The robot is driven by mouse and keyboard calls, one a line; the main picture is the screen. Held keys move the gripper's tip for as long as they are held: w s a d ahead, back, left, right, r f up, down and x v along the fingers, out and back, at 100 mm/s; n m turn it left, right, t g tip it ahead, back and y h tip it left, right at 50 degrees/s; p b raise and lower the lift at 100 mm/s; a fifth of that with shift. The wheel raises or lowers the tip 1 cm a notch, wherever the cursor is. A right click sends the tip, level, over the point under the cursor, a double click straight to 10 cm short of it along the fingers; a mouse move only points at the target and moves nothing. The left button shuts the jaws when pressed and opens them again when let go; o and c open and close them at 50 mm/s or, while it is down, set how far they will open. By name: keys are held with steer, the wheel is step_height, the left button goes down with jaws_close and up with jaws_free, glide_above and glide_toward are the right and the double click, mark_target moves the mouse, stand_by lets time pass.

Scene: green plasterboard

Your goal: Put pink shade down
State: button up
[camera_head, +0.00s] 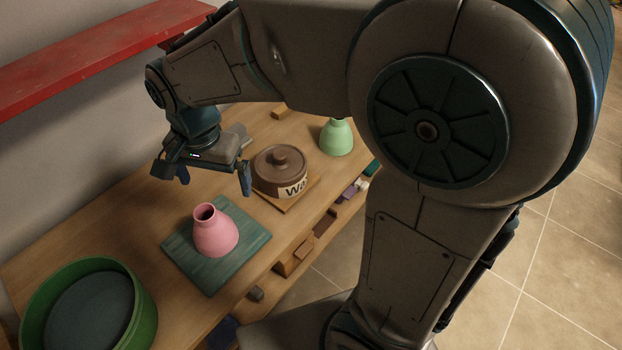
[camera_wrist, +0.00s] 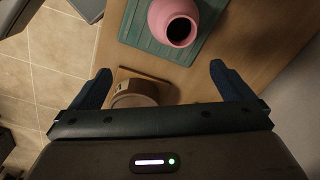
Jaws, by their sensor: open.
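The pink shade (camera_head: 215,232) stands upright on a green square board (camera_head: 253,248) on the wooden table. It also shows in the wrist view (camera_wrist: 178,22), with its dark round opening facing the camera and its top edge cut off by the frame. My gripper (camera_head: 214,187) is open and empty, above the table and behind the shade in the head view. Its two blue fingers (camera_wrist: 160,80) are spread wide in the wrist view, and the shade lies beyond them, apart from both.
A brown lidded pot (camera_head: 281,170) with a lettered label stands on a small board right of my gripper. A mint-green shade (camera_head: 336,137) stands farther back. A green round tub (camera_head: 146,305) is at the front left. A red shelf (camera_head: 90,58) hangs on the wall.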

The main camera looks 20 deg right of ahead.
steer(key=s+d+n+t, duration=0.1)
steer(key=s+d+n, duration=0.1)
steer(key=d, duration=0.4)
steer(key=s+d+n, duration=0.2)
steer(key=s+d, duration=0.1)
steer(key=d, duration=0.3)
steer(key=s+d+r+n+t, duration=0.1)
steer(key=s+d+n, duration=0.1)
steer(key=d, duration=0.4)
steer(key=shift+s+t, duration=0.3)
steer(key=shift+s, duration=0.5)
